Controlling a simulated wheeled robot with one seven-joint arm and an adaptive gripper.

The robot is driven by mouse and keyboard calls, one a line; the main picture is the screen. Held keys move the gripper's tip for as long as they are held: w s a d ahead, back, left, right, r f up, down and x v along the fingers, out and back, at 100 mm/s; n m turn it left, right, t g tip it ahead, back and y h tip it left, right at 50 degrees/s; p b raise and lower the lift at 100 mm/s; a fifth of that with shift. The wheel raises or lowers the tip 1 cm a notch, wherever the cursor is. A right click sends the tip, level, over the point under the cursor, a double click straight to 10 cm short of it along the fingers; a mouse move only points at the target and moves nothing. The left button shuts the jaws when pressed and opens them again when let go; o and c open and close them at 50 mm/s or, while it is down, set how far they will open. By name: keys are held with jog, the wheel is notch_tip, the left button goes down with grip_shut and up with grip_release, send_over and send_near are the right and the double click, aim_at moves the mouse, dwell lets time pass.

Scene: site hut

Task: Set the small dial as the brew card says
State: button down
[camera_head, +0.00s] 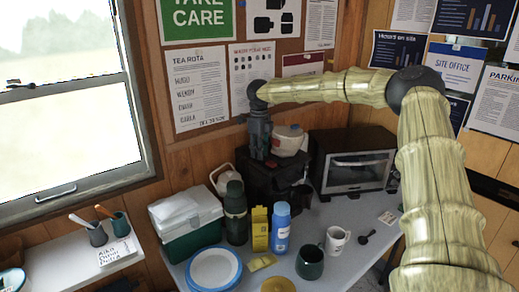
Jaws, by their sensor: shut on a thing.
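A black machine (275,182) stands at the back of the table, with a white and red jug-like container (289,140) on it. My gripper (262,158) points down at the machine's upper left part, its tips close against the dark body. It is shut on a small part there, which I take to be the small dial; the gripper and the dark surface hide the dial's face, pointer and marks. No card can be made out clearly as the brew card. A small card (388,217) lies at the table's right, too small to read.
A toaster oven (354,165) stands right of the machine. Close in front are a dark green flask (236,212), a yellow carton (260,229) and a blue bottle (280,228). Mugs, plates and a green-and-white cool box (186,222) crowd the table (345,265).

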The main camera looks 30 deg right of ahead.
jog(key=m, duration=0.2)
jog(key=m+p, duration=0.1)
jog(key=shift+w+d+r+m, duration=0.1)
jog(key=shift+r+m, duration=0.05)
jog(key=shift+m, duration=2.15)
jog(key=c, duration=1.4)
grip_release()
jog(key=shift+o, duration=0.8)
notch_tip(320, 180, up, 12)
jog(key=shift+d, duration=0.1)
